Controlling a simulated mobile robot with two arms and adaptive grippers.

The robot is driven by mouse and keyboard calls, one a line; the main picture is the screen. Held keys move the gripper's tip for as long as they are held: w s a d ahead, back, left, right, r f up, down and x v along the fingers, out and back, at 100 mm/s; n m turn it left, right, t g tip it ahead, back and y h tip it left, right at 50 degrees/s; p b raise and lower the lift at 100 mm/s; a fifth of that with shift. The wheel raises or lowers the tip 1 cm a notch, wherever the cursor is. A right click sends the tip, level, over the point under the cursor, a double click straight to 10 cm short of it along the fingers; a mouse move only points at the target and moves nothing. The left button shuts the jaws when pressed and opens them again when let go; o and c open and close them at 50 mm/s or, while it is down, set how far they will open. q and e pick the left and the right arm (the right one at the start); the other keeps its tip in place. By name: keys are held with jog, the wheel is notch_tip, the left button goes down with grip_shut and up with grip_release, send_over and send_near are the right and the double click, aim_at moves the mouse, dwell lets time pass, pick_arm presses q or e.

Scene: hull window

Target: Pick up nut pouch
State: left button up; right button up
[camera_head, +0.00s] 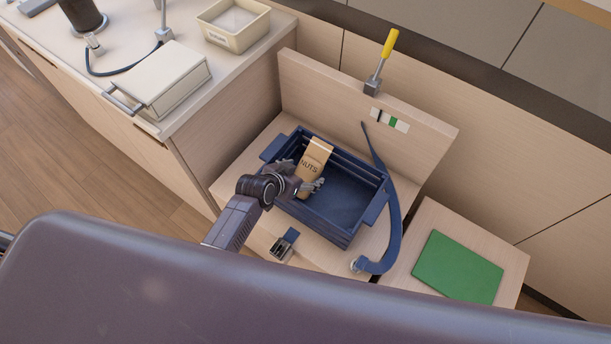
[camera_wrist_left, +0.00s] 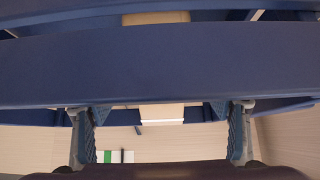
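The nut pouch (camera_head: 315,158) is a tan packet marked "NUTS" with a pale top. It stands tilted inside the blue slatted crate (camera_head: 337,236), towards its left end. My left gripper (camera_head: 299,180) is at the crate's near side by the pouch's lower part, its fingers spread apart. In the left wrist view both fingers stand wide apart, partly behind a blue crate slat (camera_wrist_left: 160,70). Tan parts of the pouch (camera_wrist_left: 160,111) show below and above this slat. Contact between fingers and pouch cannot be made out. My right gripper is not in view.
A blue strap (camera_head: 392,225) curves along the crate's right side. A yellow-handled tool (camera_head: 389,45) stands on the back panel. A green mat (camera_head: 458,267) lies at right. A cream case (camera_head: 165,80) and a bin (camera_head: 234,37) stand on the left counter.

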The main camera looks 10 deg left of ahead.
pick_arm(q)
jog(key=c, duration=1.2)
jog(key=shift+c, duration=1.2)
jog(key=shift+r, duration=0.15)
